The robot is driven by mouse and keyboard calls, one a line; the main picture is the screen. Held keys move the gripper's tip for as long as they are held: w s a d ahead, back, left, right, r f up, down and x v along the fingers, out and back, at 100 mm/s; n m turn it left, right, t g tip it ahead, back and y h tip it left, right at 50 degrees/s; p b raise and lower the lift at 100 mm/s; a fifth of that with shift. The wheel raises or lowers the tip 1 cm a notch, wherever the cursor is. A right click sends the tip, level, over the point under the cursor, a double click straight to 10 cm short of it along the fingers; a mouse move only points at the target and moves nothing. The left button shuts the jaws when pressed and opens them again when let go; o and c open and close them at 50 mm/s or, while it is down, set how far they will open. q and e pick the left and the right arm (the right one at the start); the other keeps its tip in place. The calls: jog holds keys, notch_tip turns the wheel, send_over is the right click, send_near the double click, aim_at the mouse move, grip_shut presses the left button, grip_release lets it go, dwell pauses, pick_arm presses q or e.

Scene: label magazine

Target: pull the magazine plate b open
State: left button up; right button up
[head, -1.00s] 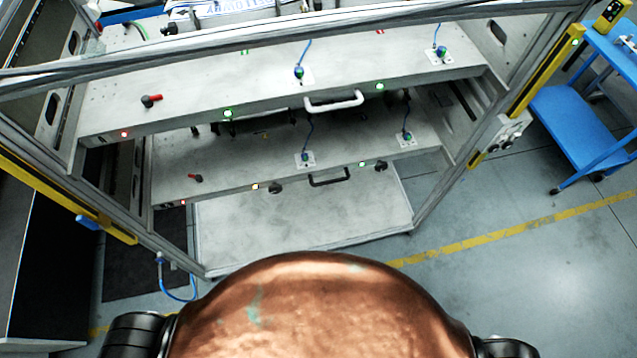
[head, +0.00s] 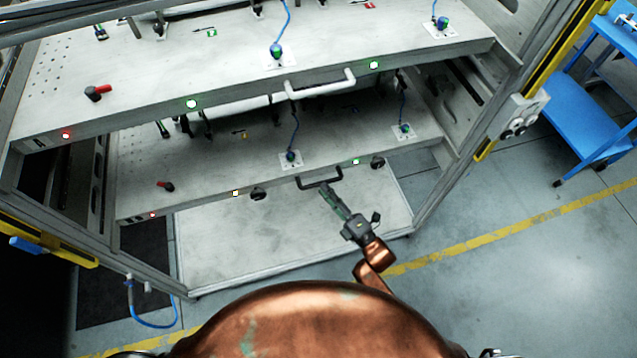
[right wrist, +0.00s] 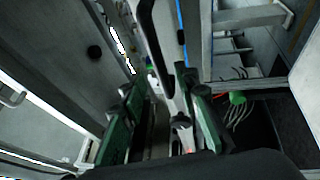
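Two grey plates sit one above the other in the rack. The upper plate (head: 235,92) has a white handle (head: 322,87). The lower plate (head: 205,190) has a black handle (head: 305,183). My right gripper (head: 327,190) is at the right part of the black handle. In the right wrist view, its two green fingers (right wrist: 163,105) stand apart, with a handle bar (right wrist: 160,48) running between them. Contact is not clear. My left gripper is not in view.
A metal frame with yellow strips (head: 535,80) surrounds the plates. A pale bottom panel (head: 270,235) lies below the lower plate. A blue cart (head: 580,120) stands at the right. The floor in front right is clear, with a yellow line (head: 480,240).

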aim_at(319, 184)
jog(key=shift+x, duration=2.15)
jog(key=shift+f, duration=0.1)
jog(key=shift+c, duration=0.3)
grip_shut()
